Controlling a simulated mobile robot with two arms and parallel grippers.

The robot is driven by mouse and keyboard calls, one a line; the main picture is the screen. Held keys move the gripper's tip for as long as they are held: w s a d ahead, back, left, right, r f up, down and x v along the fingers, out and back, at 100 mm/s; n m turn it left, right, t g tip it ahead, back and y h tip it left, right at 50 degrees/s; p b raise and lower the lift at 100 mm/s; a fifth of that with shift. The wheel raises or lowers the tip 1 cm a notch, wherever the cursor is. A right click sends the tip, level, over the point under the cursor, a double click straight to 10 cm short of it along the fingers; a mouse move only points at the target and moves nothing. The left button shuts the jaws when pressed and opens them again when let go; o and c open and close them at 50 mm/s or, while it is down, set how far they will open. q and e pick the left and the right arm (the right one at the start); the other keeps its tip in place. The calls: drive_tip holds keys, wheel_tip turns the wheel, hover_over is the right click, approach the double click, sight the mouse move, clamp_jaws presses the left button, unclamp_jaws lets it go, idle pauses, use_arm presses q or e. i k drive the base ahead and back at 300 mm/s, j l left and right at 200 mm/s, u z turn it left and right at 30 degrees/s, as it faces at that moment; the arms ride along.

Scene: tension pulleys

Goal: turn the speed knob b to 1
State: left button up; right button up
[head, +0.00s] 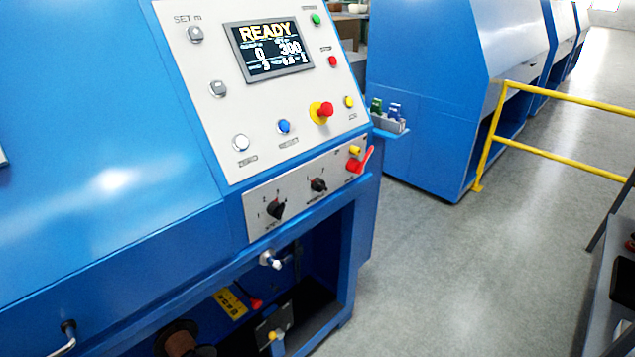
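Two black rotary knobs sit on the pale lower panel (291,212) of the blue machine. The left knob (276,209) has small position numbers around it. The right knob (318,185) has smaller marks. Their labels are too small to read, so I cannot tell which is speed knob b or exactly which number either points to. Neither of my grippers is in view, and nothing touches the knobs.
Above is a control panel with a display (270,50) reading READY and a red mushroom button (321,112). A red lever (360,161) is right of the knobs. A yellow railing (560,107) and dark cart (612,285) stand right. Grey floor (440,270) between is clear.

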sight(275, 209)
drive_tip(key=l+u, duration=0.1)
drive_tip(key=u, duration=0.5)
drive_tip(key=i+l+u, duration=0.15)
drive_tip(key=l+u, duration=0.3)
drive_tip(key=l, duration=0.25)
drive_tip(key=i+l+u, duration=0.1)
drive_tip(key=l+u, duration=0.35)
drive_tip(key=l, duration=0.3)
